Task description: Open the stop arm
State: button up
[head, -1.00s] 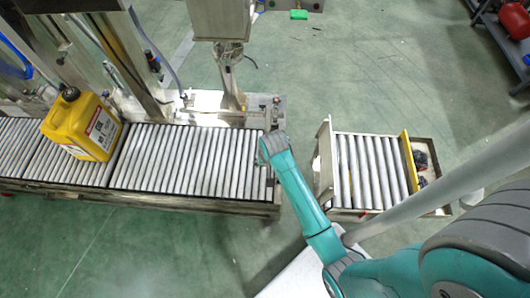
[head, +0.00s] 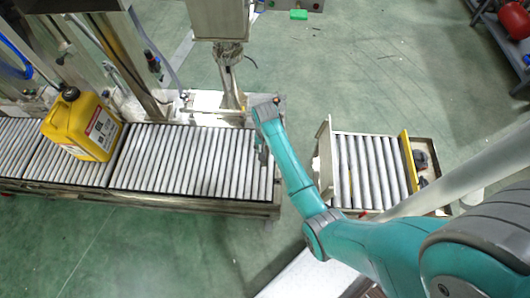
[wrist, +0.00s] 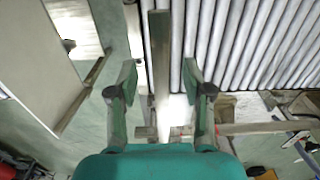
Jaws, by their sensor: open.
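The stop arm, seen in the wrist view as a narrow metal bar (wrist: 160,55), runs along the end of the roller conveyor. My gripper (wrist: 160,78) is open, with one teal finger on each side of the bar and visible gaps to it. I cannot tell the depth between the fingertips and the bar. In the head view my gripper (head: 262,150) is small and partly hidden by my arm at the right end of the conveyor (head: 190,200). The stop arm is hard to make out there.
A yellow jerrycan (head: 88,125) stands on the conveyor at the left. A filling column (head: 228,75) rises behind the conveyor's right part. A short roller section (head: 370,170) with a yellow bar (head: 408,160) stands at the right, across a floor gap.

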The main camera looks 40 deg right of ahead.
jog(key=shift+f, duration=1.75)
grip_shut()
